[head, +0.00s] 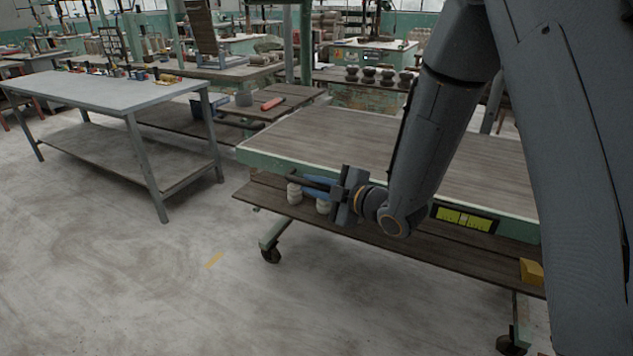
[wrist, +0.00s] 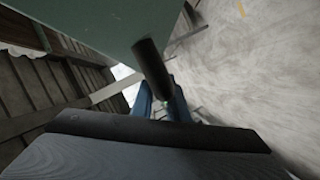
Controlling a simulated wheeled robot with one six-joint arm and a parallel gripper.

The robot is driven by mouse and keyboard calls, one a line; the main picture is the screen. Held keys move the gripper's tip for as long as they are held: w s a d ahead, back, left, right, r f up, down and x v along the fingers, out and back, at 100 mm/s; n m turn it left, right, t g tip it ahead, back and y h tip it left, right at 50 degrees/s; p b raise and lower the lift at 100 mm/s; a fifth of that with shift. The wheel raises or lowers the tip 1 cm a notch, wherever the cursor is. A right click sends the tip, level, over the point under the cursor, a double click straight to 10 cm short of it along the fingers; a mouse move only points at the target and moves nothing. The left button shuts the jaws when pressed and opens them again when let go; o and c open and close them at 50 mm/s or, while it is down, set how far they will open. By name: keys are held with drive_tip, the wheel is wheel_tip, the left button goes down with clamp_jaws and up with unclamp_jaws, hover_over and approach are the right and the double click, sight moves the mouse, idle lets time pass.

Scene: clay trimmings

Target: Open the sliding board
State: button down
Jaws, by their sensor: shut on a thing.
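The workbench has a wide wooden board (head: 400,150) on top and a green front edge (head: 262,160). I cannot tell for certain which part is the sliding board. A dark round handle (head: 300,178) juts out at the left part of the front edge; it also shows against a green panel in the wrist view (wrist: 151,65). My gripper (head: 318,186), with blue fingers, is shut on this handle; the fingers also show in the wrist view (wrist: 160,98). The exact contact is partly hidden. No clear gap beside the board is visible.
A slatted lower shelf (head: 400,238) holds pale pots (head: 294,193) just below my gripper and a yellow block (head: 531,271). A green-yellow panel (head: 465,219) sits on the bench front. A grey table (head: 110,90) stands left. The floor (head: 130,270) in front is clear.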

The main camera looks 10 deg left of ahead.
drive_tip(key=c, duration=1.7)
unclamp_jaws()
drive_tip(key=shift+a, duration=0.1)
drive_tip(key=v, duration=0.8)
drive_tip(key=shift+b, duration=0.35)
